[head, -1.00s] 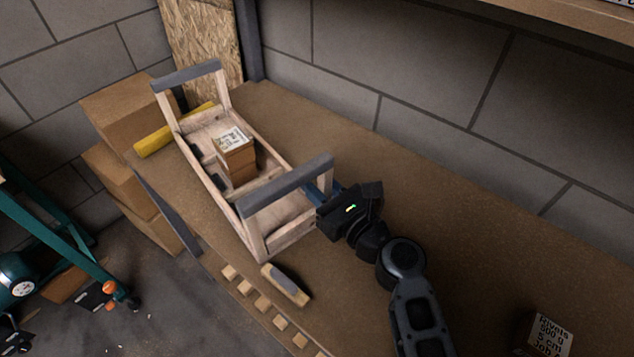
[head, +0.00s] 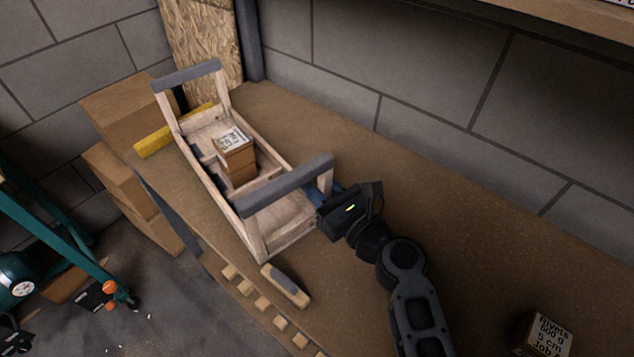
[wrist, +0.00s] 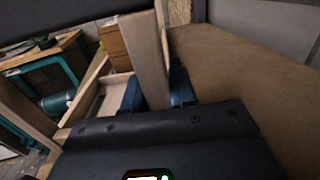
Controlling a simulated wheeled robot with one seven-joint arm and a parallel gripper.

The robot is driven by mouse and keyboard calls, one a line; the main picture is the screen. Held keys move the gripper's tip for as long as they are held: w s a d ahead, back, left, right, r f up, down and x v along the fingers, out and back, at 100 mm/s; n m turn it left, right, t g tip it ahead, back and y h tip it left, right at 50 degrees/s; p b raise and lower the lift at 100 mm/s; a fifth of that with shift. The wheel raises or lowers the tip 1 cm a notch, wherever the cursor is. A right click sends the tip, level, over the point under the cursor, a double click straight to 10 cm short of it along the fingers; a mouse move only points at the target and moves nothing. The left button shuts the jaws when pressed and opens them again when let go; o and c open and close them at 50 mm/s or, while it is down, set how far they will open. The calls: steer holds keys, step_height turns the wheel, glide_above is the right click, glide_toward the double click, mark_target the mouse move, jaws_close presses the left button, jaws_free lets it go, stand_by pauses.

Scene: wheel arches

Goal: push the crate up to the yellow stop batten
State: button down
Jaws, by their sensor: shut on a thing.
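The crate (head: 205,183) is an open wooden carrier with a grey-wrapped bar over each end, standing on the brown bench top. The yellow stop batten (head: 153,145) lies across the bench at the crate's far end, partly hidden behind its end post. I cannot tell whether crate and batten touch. My gripper (head: 327,204) is at the crate's near right corner. In the wrist view its blue fingers (wrist: 157,92) are shut on the crate's upright end post (wrist: 150,60), one finger on each side.
A labelled cardboard box (head: 236,160) rides in the crate. A wooden-backed brush (head: 286,285) and several small blocks (head: 263,303) lie along the bench's front edge. Another labelled box (head: 545,335) stands at lower right. The bench between crate and block wall is clear.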

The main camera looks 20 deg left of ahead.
steer(key=shift+s+a, duration=0.1)
steer(key=shift+s+a, duration=0.45)
steer(key=shift+a, duration=0.15)
steer(key=c, duration=1.1)
jaws_free()
steer(key=shift+a, duration=0.2)
steer(key=shift+o, duration=1.4)
steer(key=shift+w+d, duration=0.1)
steer(key=shift+d, duration=0.15)
steer(key=shift+d, duration=0.1)
steer(key=shift+d, duration=0.25)
steer(key=shift+v, duration=3.6)
steer(key=shift+a, duration=0.1)
